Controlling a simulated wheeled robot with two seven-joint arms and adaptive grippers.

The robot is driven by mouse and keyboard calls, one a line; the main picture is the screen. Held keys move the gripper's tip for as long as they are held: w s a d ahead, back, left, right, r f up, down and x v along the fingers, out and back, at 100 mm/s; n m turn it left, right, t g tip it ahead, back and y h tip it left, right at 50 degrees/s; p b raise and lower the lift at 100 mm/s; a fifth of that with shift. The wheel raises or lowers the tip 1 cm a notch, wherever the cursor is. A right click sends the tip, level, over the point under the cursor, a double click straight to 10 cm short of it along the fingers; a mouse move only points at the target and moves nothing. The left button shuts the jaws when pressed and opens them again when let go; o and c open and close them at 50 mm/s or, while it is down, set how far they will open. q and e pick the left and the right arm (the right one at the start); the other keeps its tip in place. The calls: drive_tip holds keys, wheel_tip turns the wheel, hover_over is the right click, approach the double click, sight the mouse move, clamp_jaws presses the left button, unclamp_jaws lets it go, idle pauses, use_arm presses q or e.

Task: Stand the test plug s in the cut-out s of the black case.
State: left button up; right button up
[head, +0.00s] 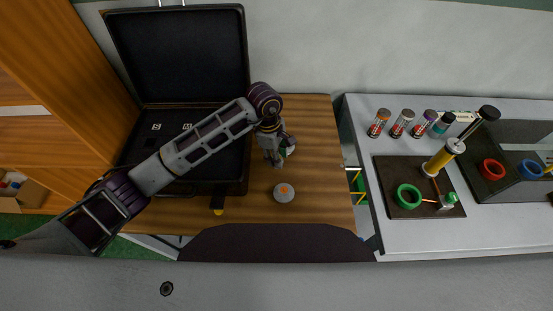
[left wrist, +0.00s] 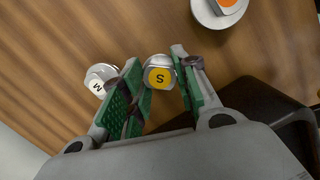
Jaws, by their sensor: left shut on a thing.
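Test plug s (left wrist: 160,75), a metal plug with a yellow top marked S, is between the green pads of my left gripper (left wrist: 157,88) in the left wrist view. My left gripper (head: 281,156) is shut on it over the wooden table, to the right of the case. In the head view the plug is mostly hidden by the gripper. The black case (head: 243,178) lies open at the left with its lid up. White labels S (head: 157,127) and M (head: 187,126) show inside it. My left forearm covers part of the case, and I cannot make out the cut-outs clearly. My right gripper is out of view.
A plug marked M (left wrist: 99,80) stands just outside the left finger. A larger round plug with an orange top (head: 284,192) stands nearer the table's front. The table's (head: 316,130) right part is clear.

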use_arm(q)
drive_tip(key=shift+r+b, duration=0.65)
drive_tip(key=shift+r, duration=3.15)
drive_tip(key=shift+s, duration=0.15)
